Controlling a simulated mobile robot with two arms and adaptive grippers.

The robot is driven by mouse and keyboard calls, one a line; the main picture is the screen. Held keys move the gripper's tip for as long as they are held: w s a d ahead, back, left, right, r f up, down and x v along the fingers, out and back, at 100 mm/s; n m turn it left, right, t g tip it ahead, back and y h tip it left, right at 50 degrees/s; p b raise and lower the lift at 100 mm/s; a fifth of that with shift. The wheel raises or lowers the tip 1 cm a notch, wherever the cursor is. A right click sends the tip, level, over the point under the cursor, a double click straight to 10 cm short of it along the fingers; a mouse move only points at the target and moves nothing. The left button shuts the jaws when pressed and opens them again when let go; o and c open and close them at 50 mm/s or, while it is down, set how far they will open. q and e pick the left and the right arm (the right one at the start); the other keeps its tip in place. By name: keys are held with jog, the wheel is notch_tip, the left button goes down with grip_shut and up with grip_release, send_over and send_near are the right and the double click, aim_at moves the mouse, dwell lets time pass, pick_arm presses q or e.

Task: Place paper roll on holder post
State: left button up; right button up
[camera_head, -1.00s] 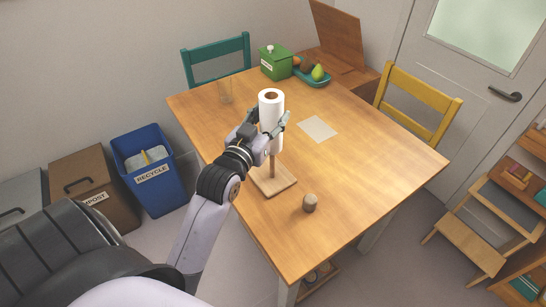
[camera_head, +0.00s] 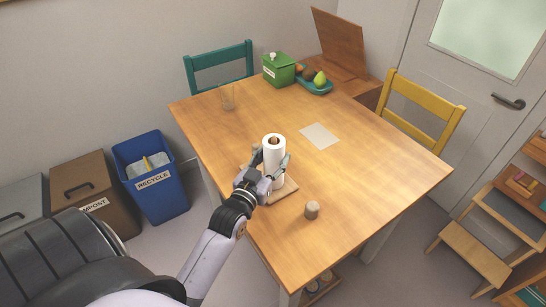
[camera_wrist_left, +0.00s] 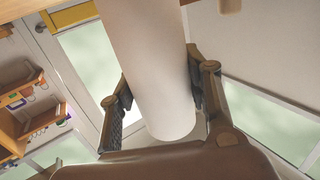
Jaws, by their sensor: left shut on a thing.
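The white paper roll (camera_head: 274,162) stands upright over the square wooden holder base (camera_head: 287,191) on the table. It also fills the middle of the left wrist view (camera_wrist_left: 155,70). A tan post top shows inside the roll's core, so the roll is around the post. The roll's lower end is low over the base; my gripper partly hides it, so I cannot tell whether it touches. My left gripper (camera_head: 271,167) is shut on the roll from the near side, with one finger on each side; both fingers show in the left wrist view (camera_wrist_left: 160,92). My right gripper is not in view.
A small round wooden piece (camera_head: 312,210) sits right of the base. A flat paper sheet (camera_head: 320,136), a clear glass (camera_head: 227,98), a green box (camera_head: 278,70) and a fruit tray (camera_head: 313,85) are farther back on the wooden table (camera_head: 370,165). The table's right side is clear.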

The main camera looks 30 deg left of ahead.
pick_arm(q)
jog(key=shift+f, duration=0.2)
jog(key=o, duration=1.2)
jog(key=shift+r, duration=0.1)
jog(key=shift+r, duration=0.2)
jog(key=s+d+b, duration=0.1)
jog(key=s, duration=1.1)
jog(key=shift+d, duration=0.35)
jog(key=shift+f, duration=0.1)
